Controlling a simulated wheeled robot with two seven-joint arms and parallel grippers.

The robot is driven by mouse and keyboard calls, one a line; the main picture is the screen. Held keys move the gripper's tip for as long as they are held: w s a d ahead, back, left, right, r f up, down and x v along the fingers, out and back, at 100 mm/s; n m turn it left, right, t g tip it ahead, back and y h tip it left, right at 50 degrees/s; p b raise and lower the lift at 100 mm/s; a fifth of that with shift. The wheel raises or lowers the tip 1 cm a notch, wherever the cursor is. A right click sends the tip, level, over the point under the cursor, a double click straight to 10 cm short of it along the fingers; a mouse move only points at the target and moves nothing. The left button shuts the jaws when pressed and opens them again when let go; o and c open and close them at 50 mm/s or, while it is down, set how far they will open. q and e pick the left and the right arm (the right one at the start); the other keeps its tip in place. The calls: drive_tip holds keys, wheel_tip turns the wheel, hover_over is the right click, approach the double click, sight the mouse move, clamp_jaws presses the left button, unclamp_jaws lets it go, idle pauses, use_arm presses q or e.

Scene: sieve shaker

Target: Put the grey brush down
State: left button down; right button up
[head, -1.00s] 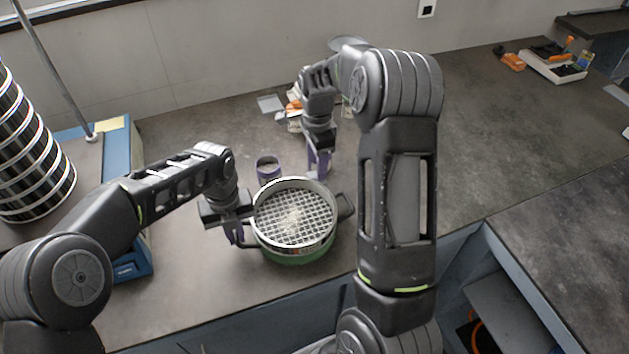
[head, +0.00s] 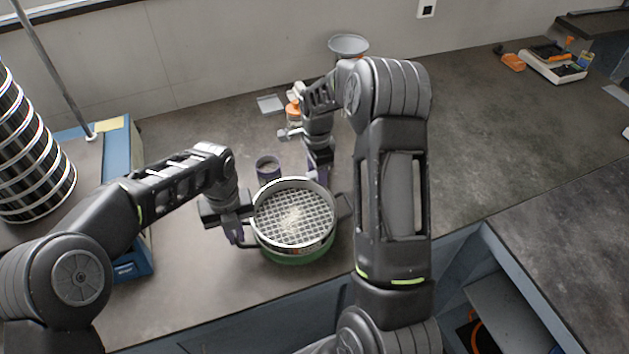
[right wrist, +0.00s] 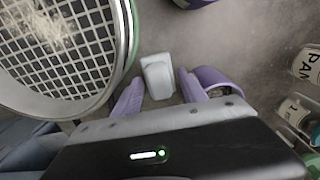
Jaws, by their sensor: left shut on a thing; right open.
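In the right wrist view a pale grey block (right wrist: 157,77), which looks like the grey brush, lies between the two purple fingers of my right gripper (right wrist: 162,93). Gaps show on both sides of it, so the gripper is open around it and not clamping it. I cannot pick the brush out in the head view. There my right gripper (head: 318,168) is just behind the round sieve (head: 293,218). My left gripper (head: 236,232) is shut on the handle at the left side of the sieve and green pan (head: 298,257). Pale grains lie on the sieve mesh.
A purple cup (head: 267,168) stands behind the sieve. Orange-and-white bottles (head: 294,112) and a grey dish (head: 348,46) are farther back. A sieve stack (head: 30,150) and a blue machine (head: 130,262) are at the left. The bench right of my right arm is largely clear.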

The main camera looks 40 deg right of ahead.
drive_tip(key=shift+c, duration=0.3)
clamp_jaws()
idle(0.4)
